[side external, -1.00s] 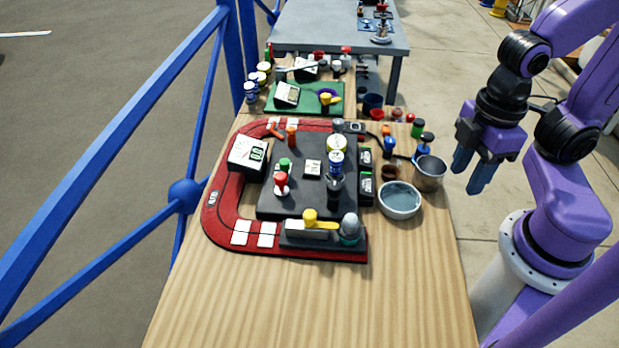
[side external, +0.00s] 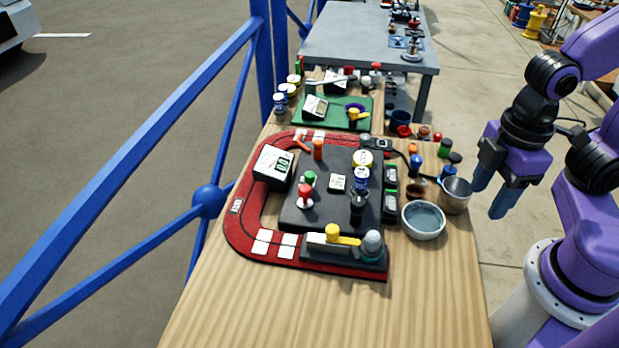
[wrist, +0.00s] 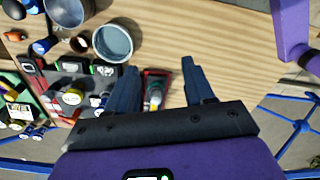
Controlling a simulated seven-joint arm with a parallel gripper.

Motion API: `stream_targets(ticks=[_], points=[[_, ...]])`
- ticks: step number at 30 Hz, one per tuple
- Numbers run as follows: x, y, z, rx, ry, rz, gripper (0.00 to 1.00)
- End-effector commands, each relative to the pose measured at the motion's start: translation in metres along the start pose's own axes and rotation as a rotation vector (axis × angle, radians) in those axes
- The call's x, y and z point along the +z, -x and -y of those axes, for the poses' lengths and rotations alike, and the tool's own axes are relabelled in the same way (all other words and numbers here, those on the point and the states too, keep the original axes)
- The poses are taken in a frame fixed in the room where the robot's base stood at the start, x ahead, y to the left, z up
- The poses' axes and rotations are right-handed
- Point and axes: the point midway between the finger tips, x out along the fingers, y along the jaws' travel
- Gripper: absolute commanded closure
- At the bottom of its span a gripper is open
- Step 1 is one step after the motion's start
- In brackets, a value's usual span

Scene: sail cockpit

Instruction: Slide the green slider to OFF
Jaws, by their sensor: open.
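A dark panel (side external: 336,222) lies on the wooden table, partly ringed by a red track. A small green knob (side external: 309,178) stands on it behind a red knob (side external: 305,194). Two black boxes with green faces, one nearer (side external: 390,205) and one farther, sit along the panel's right edge; they also show in the wrist view (wrist: 105,70). I cannot tell which green part is the slider, and no OFF mark is legible. My gripper (side external: 489,196) is open and empty, right of the table and apart from the controls. Its fingers (wrist: 158,65) point down.
A grey bowl (side external: 423,221) and a metal cup (side external: 455,194) stand between the panel and my gripper. A yellow-handled lever (side external: 343,239) is at the panel's front. A white display box (side external: 273,165) is at the left. The table's front is clear; a blue railing (side external: 208,201) runs along the left.

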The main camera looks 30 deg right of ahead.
Motion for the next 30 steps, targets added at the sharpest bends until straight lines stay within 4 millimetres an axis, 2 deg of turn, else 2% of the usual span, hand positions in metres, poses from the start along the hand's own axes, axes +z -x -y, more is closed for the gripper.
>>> stream_targets(ticks=[5, 8, 12, 18, 24, 27, 30], points=[[-0.056, 0.015, -0.027, 0.002, 0.066, 0.004, 0.47], [-0.093, 0.023, -0.049, 0.003, 0.119, 0.009, 0.47], [-0.141, 0.031, -0.085, 0.002, 0.194, 0.015, 0.47], [-0.2, 0.035, -0.144, 0.0, 0.299, 0.022, 0.47], [-0.239, 0.032, -0.203, -0.005, 0.394, 0.028, 0.47], [-0.25, 0.03, -0.223, -0.006, 0.427, 0.028, 0.47], [-0.255, 0.029, -0.235, -0.007, 0.449, 0.029, 0.47]])
